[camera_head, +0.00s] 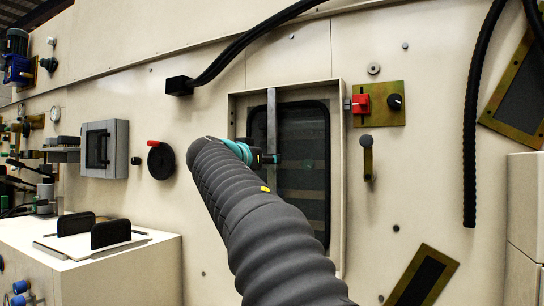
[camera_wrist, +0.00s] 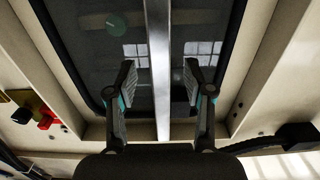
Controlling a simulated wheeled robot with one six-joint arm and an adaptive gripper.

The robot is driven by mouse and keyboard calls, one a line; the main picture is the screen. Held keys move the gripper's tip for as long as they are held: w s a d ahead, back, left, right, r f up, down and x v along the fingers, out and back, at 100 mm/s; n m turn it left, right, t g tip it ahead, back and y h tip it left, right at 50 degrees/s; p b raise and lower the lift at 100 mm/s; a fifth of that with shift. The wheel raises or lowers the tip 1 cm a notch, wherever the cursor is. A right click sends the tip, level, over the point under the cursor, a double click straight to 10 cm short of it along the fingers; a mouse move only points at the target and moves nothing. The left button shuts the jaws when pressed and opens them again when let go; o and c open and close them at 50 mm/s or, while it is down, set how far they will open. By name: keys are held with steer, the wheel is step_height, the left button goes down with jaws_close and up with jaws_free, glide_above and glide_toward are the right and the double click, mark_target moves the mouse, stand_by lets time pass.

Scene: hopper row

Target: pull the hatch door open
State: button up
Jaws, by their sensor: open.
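The hatch door (camera_head: 312,165) is a dark, glossy panel with a black rounded border, set in a cream recessed frame (camera_head: 337,180). A flat grey metal bar (camera_head: 271,115) runs upright across its left part in the head view. The bar also shows in the wrist view (camera_wrist: 159,40), along with the dark door panel (camera_wrist: 100,30). My gripper (camera_wrist: 159,82) is open, with one finger on each side of the bar and a gap on both sides. In the head view my gripper (camera_head: 268,158) is in front of the door, and my arm hides the lower left of the frame.
A red switch (camera_head: 360,103) and black knob (camera_head: 395,101) sit on a brass plate right of the hatch. A black cable (camera_head: 225,58) plugs in at upper left. A black round knob (camera_head: 160,160) is left of the hatch. A cream cabinet (camera_head: 120,270) stands at lower left.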

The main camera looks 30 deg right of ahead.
mark_target(282, 177)
steer(key=shift+p+x, duration=0.45)
steer(key=shift+x, duration=1.85)
jaws_close()
